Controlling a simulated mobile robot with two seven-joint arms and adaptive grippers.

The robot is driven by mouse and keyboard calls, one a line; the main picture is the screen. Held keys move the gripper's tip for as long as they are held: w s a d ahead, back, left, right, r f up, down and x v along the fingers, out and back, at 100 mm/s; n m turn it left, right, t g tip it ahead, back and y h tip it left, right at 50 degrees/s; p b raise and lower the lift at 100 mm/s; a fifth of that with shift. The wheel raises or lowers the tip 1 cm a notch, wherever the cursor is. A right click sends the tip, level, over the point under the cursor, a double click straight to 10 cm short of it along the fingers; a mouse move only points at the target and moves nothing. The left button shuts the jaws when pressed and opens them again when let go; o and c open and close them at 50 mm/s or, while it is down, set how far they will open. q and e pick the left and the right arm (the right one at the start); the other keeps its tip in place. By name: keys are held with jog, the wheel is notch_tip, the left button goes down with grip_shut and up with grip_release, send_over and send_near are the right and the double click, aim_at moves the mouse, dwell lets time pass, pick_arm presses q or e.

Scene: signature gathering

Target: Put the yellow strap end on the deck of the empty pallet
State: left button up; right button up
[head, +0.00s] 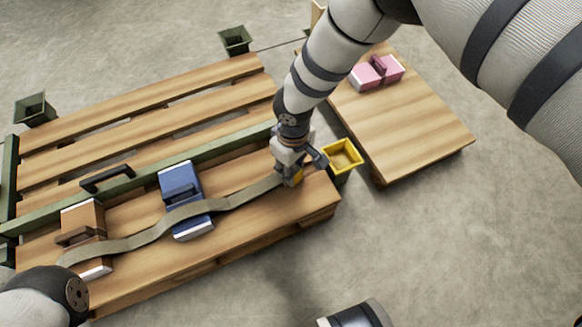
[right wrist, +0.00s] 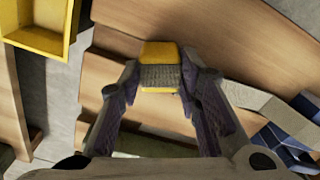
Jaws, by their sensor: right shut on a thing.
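The yellow strap end (right wrist: 160,53) is between the fingers of my right gripper (right wrist: 160,80), which is shut on it. In the head view my right gripper (head: 293,172) is low over the right end of the near slatted deck (head: 240,238). The grey-green strap (head: 145,238) runs left from it across the blue block (head: 181,196) and the brown block (head: 82,225). The far slatted deck (head: 140,97), behind a green beam (head: 150,167), is bare. My left gripper is out of view; only part of my left arm shows at bottom left.
A yellow-rimmed bin (head: 342,155) stands just right of my right gripper; it also shows in the right wrist view (right wrist: 37,40). A wooden platform (head: 410,125) holds a pink block (head: 377,72). Green posts (head: 35,109) (head: 235,40) stand at the far deck's corners.

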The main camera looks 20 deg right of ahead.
jog(key=o, duration=1.2)
pick_arm(q)
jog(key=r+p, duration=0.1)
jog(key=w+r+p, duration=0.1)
jog(key=p, duration=0.1)
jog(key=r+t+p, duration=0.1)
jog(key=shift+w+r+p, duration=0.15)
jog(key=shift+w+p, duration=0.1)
jog(key=shift+p, duration=0.15)
pick_arm(e)
notch_tip(320, 180, up, 12)
jog(key=shift+r, duration=0.15)
